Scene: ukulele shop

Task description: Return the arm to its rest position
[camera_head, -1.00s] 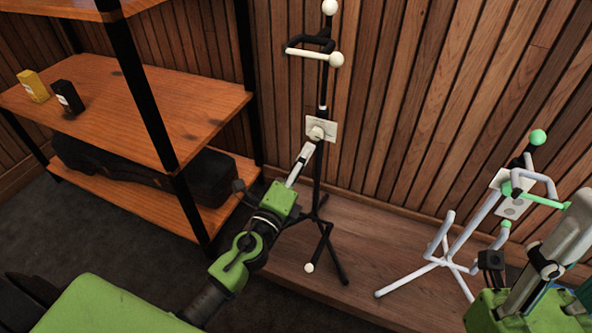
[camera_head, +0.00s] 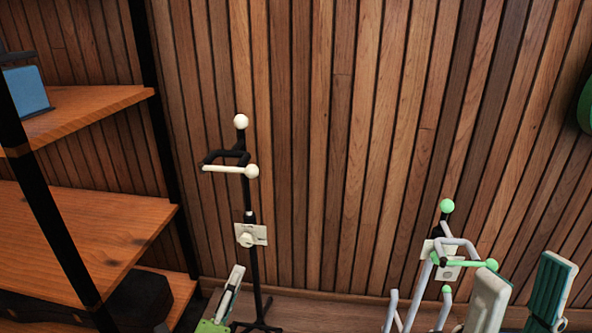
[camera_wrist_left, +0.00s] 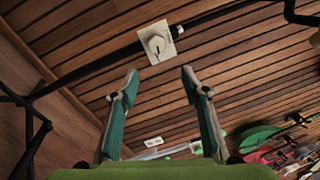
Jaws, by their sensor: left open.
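My left gripper (camera_head: 236,272) shows at the bottom of the head view, just below the white plate with a round knob (camera_head: 250,235) on the black stand. In the left wrist view its two fingers (camera_wrist_left: 160,74) are spread and empty. The plate (camera_wrist_left: 158,43) lies beyond the fingertips there, apart from them. The black stand (camera_head: 251,200) is upright with cream ball ends. My right gripper (camera_head: 524,268) is at the lower right with its fingers spread and nothing seen between them. Both arms are mostly cut off by the frame.
A white stand with green ends (camera_head: 447,226) stands close to my right gripper. Wooden shelves (camera_head: 85,235) on black posts are at the left, with a blue box (camera_head: 27,90) on top. A slatted wood wall (camera_head: 330,150) closes the back.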

